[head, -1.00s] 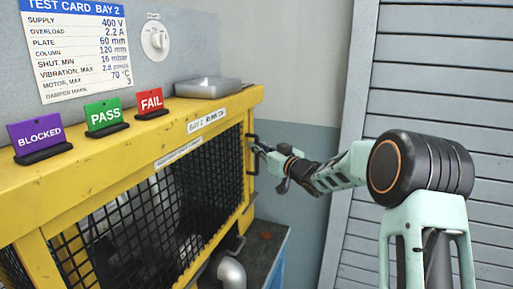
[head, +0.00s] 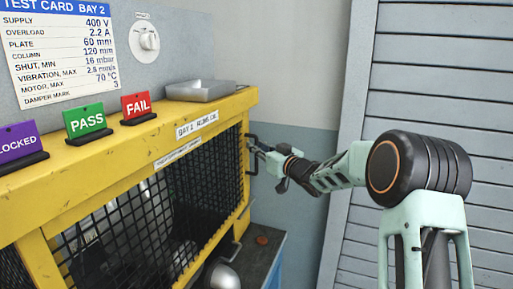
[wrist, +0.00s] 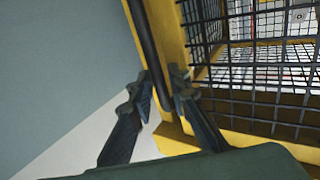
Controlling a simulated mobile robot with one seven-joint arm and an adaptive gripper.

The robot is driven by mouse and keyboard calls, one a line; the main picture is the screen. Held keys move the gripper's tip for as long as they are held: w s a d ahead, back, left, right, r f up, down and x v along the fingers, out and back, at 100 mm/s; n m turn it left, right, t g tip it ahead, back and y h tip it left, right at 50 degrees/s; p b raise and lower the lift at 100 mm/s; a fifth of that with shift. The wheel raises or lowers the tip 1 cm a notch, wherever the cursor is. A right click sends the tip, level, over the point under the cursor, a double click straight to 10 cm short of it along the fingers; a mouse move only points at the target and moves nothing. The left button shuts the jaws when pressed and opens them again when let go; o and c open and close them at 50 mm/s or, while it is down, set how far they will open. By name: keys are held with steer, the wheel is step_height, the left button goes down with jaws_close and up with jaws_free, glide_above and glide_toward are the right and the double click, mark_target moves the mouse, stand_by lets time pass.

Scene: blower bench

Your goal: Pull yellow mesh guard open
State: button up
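The yellow mesh guard (head: 205,190) is the black-mesh front of the yellow enclosure. I cannot tell whether it stands slightly ajar. Its dark bar handle (head: 250,160) is on the guard's right edge. My gripper (head: 257,151) reaches the handle from the right. In the wrist view, the handle (wrist: 143,35) runs down between the two fingers of my gripper (wrist: 160,78). The yellow frame (wrist: 172,40) and mesh (wrist: 265,90) lie right of the fingers.
Purple, green (head: 87,120) and red (head: 137,106) signs and a grey tray (head: 200,90) stand on the yellow top. A rounded metal part (head: 222,276) lies below the guard. A slatted grey panel (head: 430,80) is behind my arm at right.

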steer(key=v, duration=1.2)
